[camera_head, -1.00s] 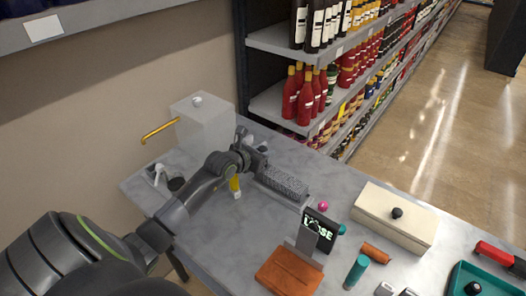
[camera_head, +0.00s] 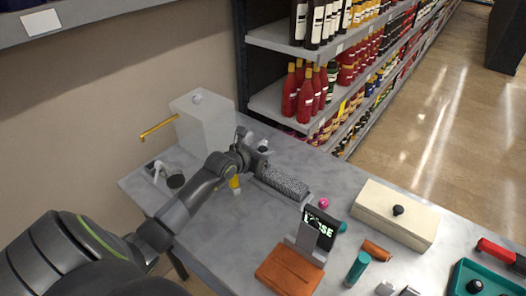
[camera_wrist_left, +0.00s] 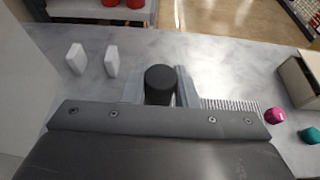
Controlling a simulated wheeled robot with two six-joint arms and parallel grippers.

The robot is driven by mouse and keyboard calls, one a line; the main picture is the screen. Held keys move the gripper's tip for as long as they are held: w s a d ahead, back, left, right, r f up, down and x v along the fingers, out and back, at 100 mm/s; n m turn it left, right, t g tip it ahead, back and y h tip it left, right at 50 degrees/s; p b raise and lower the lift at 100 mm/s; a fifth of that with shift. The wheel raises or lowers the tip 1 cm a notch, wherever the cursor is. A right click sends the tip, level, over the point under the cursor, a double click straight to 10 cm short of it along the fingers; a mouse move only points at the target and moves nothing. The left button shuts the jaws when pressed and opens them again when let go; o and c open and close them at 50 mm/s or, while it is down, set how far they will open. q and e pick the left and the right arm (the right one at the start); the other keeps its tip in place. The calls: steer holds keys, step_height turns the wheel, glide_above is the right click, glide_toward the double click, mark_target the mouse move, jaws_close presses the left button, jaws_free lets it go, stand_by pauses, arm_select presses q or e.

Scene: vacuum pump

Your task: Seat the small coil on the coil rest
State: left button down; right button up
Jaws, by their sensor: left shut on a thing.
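My left gripper (camera_head: 257,152) is at the far side of the grey table. In the left wrist view its fingers (camera_wrist_left: 160,88) are shut on a dark upright cylinder (camera_wrist_left: 160,80). A grey, finely ribbed long piece (camera_head: 284,181), coil-like in look, lies just right of the gripper. Its ribbed edge also shows in the left wrist view (camera_wrist_left: 230,105). I cannot tell whether the dark cylinder belongs to this ribbed piece, or which part is the coil rest. The gripper body hides the lower part of the grasp. My right gripper is out of view.
A pale grey tank (camera_head: 204,124) with a brass pipe (camera_head: 159,129) stands behind left. A small display (camera_head: 320,228), an orange-brown block (camera_head: 289,272), a pink ball (camera_head: 324,203) and a cream box (camera_head: 395,216) stand to the right.

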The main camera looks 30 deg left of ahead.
arm_select(q)
steer(key=shift+f, duration=0.35)
stand_by(1.1)
steer(key=c, duration=1.1)
jaws_free()
steer(key=shift+o, duration=0.2)
steer(key=shift+f, duration=0.1)
steer(key=shift+r+p, duration=4.3)
steer(key=shift+r, duration=0.3)
steer(key=shift+f, duration=0.1)
